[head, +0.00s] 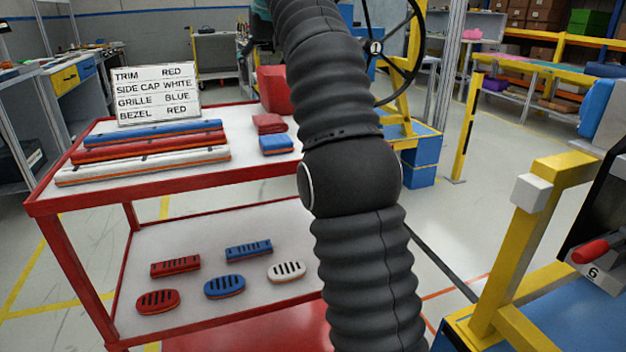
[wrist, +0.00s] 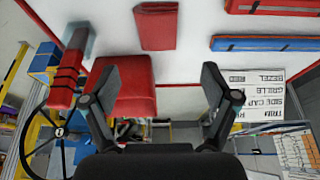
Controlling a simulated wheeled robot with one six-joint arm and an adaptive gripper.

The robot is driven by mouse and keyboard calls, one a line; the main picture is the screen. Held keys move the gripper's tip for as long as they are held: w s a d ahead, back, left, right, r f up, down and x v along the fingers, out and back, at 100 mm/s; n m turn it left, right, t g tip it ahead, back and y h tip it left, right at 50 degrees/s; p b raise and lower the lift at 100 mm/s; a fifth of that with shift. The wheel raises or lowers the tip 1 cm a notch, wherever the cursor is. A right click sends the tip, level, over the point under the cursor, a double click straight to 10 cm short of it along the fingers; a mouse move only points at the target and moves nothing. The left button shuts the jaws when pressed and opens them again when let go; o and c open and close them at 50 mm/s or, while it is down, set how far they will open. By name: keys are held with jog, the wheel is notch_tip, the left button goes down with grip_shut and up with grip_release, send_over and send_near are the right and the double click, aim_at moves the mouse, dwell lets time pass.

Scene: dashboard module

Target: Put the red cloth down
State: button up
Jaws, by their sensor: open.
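A large red piece (head: 274,90) stands at the back edge of the red-framed cart, partly behind my arm. It also shows in the wrist view (wrist: 128,88), just left of centre. I cannot tell for sure whether it is the red cloth or a box. A smaller flat red piece (head: 268,123) lies on the cart top; in the wrist view a flat red piece (wrist: 156,25) is at the top. My gripper (wrist: 160,85) is open, its two fingers spread wide, with nothing held between them. The left finger overlaps the large red piece in the picture. My arm hides the gripper in the head view.
The cart top (head: 180,187) holds long blue, red and white bars, a small blue piece (head: 276,145) and a lettered sign (head: 158,95). Several slotted parts lie on its lower shelf. A black steering wheel (head: 413,45) and yellow frame (head: 520,240) stand right.

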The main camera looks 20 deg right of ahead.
jog(key=s+f, duration=1.5)
jog(key=s, duration=0.2)
jog(key=s+f+t, duration=0.1)
jog(key=s+f, duration=1.4)
jog(key=s, duration=0.3)
jog(key=shift+s, duration=0.25)
jog(key=shift+o, duration=0.5)
jog(key=shift+a, duration=0.1)
